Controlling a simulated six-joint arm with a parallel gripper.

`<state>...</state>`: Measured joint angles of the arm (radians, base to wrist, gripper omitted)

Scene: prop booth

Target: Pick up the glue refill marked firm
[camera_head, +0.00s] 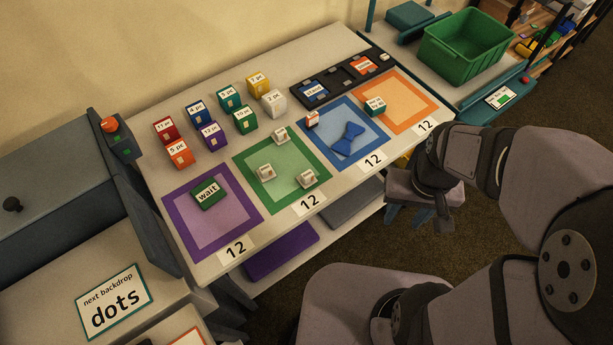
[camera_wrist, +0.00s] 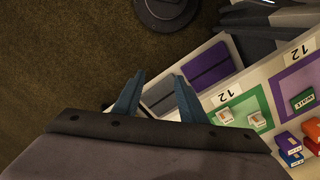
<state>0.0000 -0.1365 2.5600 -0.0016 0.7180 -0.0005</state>
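I cannot read the word "firm" on any item, so I cannot tell which is the glue refill. Small white labelled pieces (camera_head: 265,172) sit on the green square; two of them show in the wrist view (camera_wrist: 257,121). A black tray (camera_head: 338,76) at the back of the table holds a blue labelled block (camera_head: 314,92) and an orange-red labelled block (camera_head: 364,64); their small print is unclear. My gripper (camera_head: 432,222) is off the table's front edge, apart from all these pieces. In the wrist view its two fingers (camera_wrist: 158,100) are spread with nothing between them.
Several coloured boxes (camera_head: 210,134) stand at the back left. A green "wait" block (camera_head: 207,193) lies on the purple square, a blue bow (camera_head: 348,138) on the blue one, a teal block (camera_head: 375,105) on the orange one. A green crate (camera_head: 428,60) stands beyond right. Shelf trays (camera_head: 281,252) lie below.

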